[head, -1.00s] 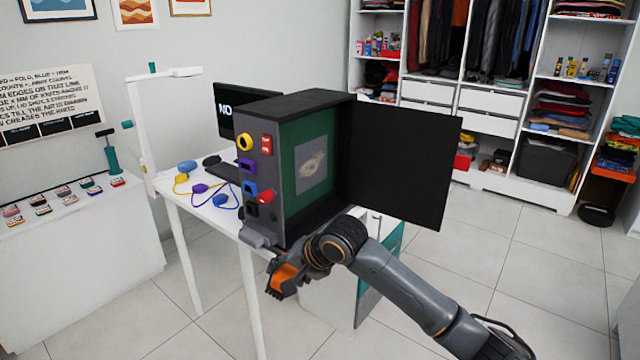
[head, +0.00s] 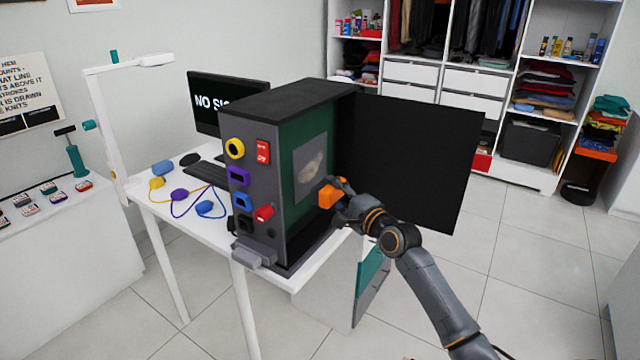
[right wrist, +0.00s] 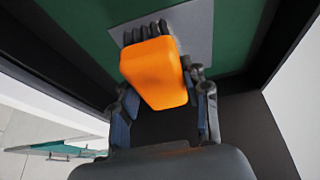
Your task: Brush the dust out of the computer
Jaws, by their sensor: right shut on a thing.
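The computer (head: 320,91) is a dark case on the white desk, its side panel (head: 410,160) swung open to the right. Inside, a grey plate (head: 301,148) on a green board bears a pale dust patch (head: 311,172). My right gripper (head: 336,192) is shut on an orange brush (head: 328,195) at the open side, just right of the dust. In the right wrist view the orange brush (right wrist: 155,72) sits between the fingers, its dark bristles (right wrist: 150,31) over the grey plate (right wrist: 196,30); contact is unclear. The dust is hidden there. My left gripper is not in view.
Coloured plugs and cables (head: 205,208), a keyboard (head: 205,172) and a monitor (head: 228,100) are on the desk (head: 150,207). The open panel bounds the space right of the brush. A wardrobe (head: 440,72) stands behind; floor (head: 520,270) at right is clear.

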